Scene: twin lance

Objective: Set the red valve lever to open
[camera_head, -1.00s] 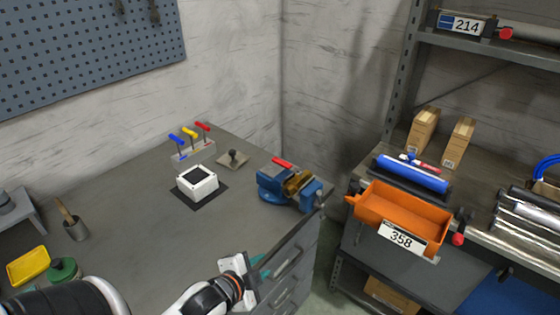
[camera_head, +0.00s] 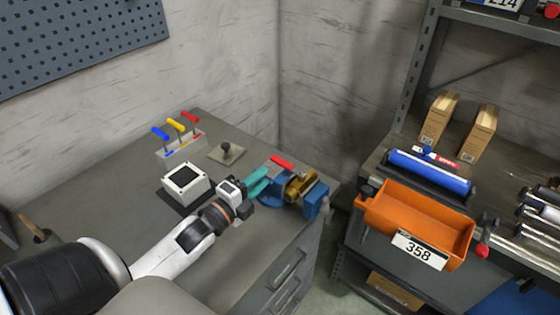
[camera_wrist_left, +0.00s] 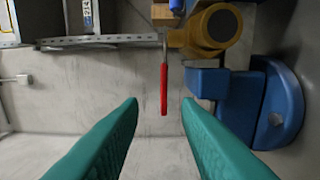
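A red lever (camera_head: 282,162) belongs to a brass valve (camera_head: 301,184) at the blue vise (camera_head: 316,205) on the bench corner. The lever also shows in the left wrist view (camera_wrist_left: 163,90), beside the brass body (camera_wrist_left: 212,27) and the blue vise (camera_wrist_left: 230,92). My left gripper (camera_head: 258,181) reaches in from the left, just left of the vise. Its teal fingers are open; in the left wrist view (camera_wrist_left: 160,102) the lever's end appears between the fingertips, with clear gaps on both sides. I cannot tell its exact depth. My right gripper is not in view.
A white box with a dark top (camera_head: 187,184) and a rack of blue, yellow and red handles (camera_head: 180,146) stand left of the gripper. A knobbed plate (camera_head: 227,153) lies behind it. An orange bin (camera_head: 417,221) sits on the right shelf, across a gap from the bench.

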